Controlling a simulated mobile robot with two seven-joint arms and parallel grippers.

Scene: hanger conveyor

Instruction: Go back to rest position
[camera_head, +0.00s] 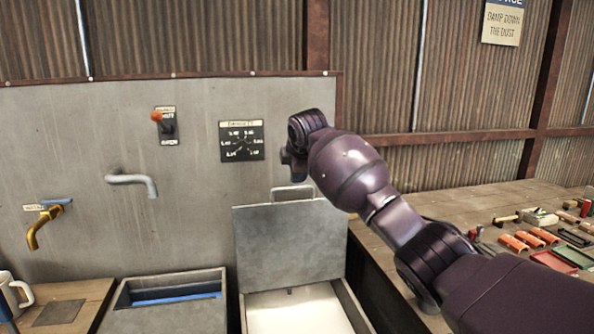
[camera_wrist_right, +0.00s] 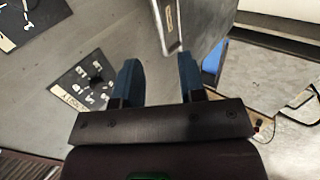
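My right arm reaches in from the right in the head view. Its gripper (camera_head: 292,163) is in front of the grey wall panel, just above the handle (camera_head: 292,192) of a raised grey lid (camera_head: 290,245). In the right wrist view the two blue fingers of this gripper (camera_wrist_right: 160,75) stand apart with nothing between them. The metal handle shows just beyond the fingertips, apart from them.
The panel carries a dial plate (camera_head: 241,141), an orange-knobbed lever (camera_head: 158,117), a grey spout (camera_head: 132,180) and a brass tap (camera_head: 40,230). An open bin (camera_head: 170,312) and a white mug (camera_head: 14,294) are lower left. A tool-covered workbench (camera_head: 470,200) stands right.

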